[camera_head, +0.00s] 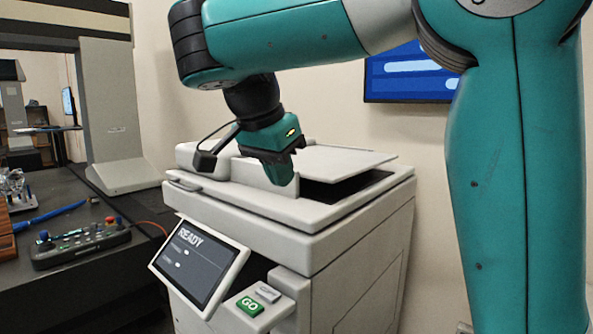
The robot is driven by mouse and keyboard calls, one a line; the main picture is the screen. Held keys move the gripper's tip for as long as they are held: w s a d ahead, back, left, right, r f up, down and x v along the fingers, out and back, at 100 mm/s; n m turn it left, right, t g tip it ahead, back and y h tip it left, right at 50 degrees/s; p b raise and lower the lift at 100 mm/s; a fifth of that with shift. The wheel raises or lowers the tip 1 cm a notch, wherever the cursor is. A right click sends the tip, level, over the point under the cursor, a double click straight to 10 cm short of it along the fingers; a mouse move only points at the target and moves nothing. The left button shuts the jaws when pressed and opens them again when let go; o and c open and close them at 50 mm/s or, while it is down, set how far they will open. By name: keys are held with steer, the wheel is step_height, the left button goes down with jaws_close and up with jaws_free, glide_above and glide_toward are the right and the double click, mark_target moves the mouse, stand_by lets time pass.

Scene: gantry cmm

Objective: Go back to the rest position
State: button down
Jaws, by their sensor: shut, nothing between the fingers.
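My gripper (284,176) is at the end of my teal arm, which reaches in from the right and bends downward. It hangs over the top of a white-grey office machine (360,245), near the middle of its upper face. Its fingers point down and look shut, with nothing seen between them. The fingertips are small and dark here, and I cannot tell whether they touch the machine's top.
The machine has a tilted screen (199,264) reading READY and a green GO button (250,306). A raised flat panel (342,162) lies right of my gripper. A control box (80,244) with joysticks sits on a dark table at left. A blue wall display (412,75) hangs behind.

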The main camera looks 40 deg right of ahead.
steer(key=shift+s+a+r+p, duration=0.15)
steer(key=shift+a+r+p, duration=0.2)
steer(key=shift+a+r, duration=0.4)
steer(key=shift+s+a+r+p, duration=0.1)
steer(key=shift+a+r+p, duration=0.25)
steer(key=shift+a+r, duration=0.35)
